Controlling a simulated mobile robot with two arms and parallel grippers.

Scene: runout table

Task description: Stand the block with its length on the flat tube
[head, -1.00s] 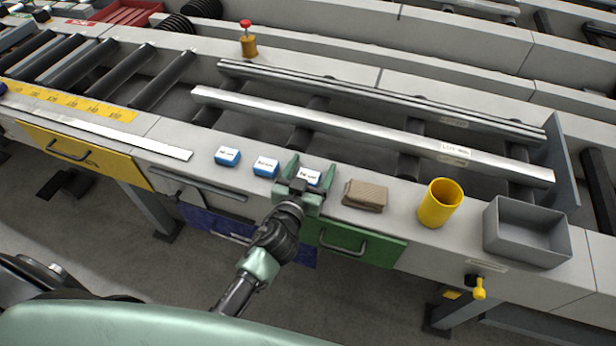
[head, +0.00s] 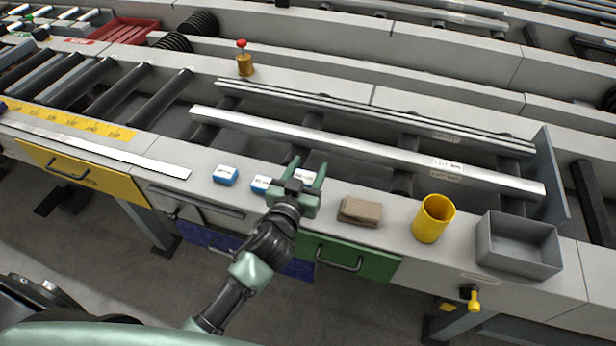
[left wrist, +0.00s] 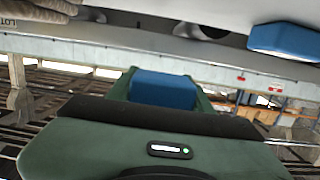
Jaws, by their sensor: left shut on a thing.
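A blue block with a white label (head: 304,178) is between the fingers of my left gripper (head: 304,176), which is shut on it above the front ledge. In the left wrist view, the held block (left wrist: 163,90) shows as a blue face between the green fingers. The flat tube (head: 375,153) is a long bright metal bar lying across the rollers behind the gripper, with a paper label near its right end. The held block is apart from it. My right gripper is not in view.
Two more blue blocks (head: 225,175) (head: 261,184) stand left of the gripper. A folded brown cloth (head: 360,211), a yellow cup (head: 433,219) and a grey bin (head: 518,246) stand to the right. A grooved bar (head: 370,118) lies behind the tube.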

